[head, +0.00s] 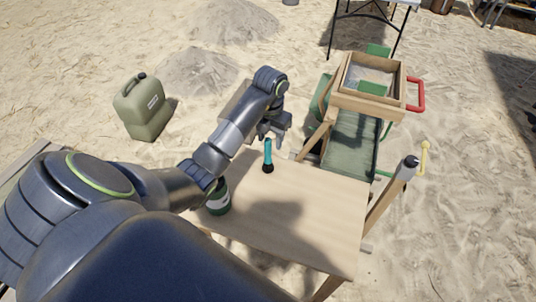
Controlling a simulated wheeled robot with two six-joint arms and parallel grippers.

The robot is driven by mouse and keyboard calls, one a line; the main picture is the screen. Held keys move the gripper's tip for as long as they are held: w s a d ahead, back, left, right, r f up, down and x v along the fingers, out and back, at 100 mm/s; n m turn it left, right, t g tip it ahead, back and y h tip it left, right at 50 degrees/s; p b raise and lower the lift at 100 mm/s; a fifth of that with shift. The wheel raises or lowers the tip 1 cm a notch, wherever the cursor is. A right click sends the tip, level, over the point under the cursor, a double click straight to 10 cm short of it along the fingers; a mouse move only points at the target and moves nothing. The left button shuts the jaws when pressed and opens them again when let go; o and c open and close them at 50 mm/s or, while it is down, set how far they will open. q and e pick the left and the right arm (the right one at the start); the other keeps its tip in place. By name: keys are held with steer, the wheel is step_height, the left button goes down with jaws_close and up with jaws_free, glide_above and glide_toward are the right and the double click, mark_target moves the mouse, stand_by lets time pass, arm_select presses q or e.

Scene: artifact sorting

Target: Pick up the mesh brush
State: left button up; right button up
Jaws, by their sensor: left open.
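A teal-handled item with a black end, which looks like the mesh brush (267,155), stands near the far edge of the wooden table (300,215). Its black end is down on the tabletop. My left gripper (276,139) is open, with its fingers pointing down close to the top of the teal handle. I cannot tell whether a finger touches it. My right gripper is not in view.
A green bottle or can (218,198) stands at the table's left edge, partly behind my left arm. A wooden sieve box (345,100) with a red handle stands over a green sluice (350,145) beyond the table. A jerrycan (143,108) stands on the sand. The table's front right is clear.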

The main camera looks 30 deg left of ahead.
mark_target(268, 148)
arm_select(q)
steer(key=shift+a+f+b, duration=0.2)
steer(key=shift+f+b, duration=0.7)
steer(key=shift+a+f+b, duration=0.15)
steer(key=shift+f+b, duration=0.75)
steer(key=shift+s+f, duration=0.1)
steer(key=shift+f, duration=0.8)
steer(key=shift+c, duration=0.3)
jaws_close()
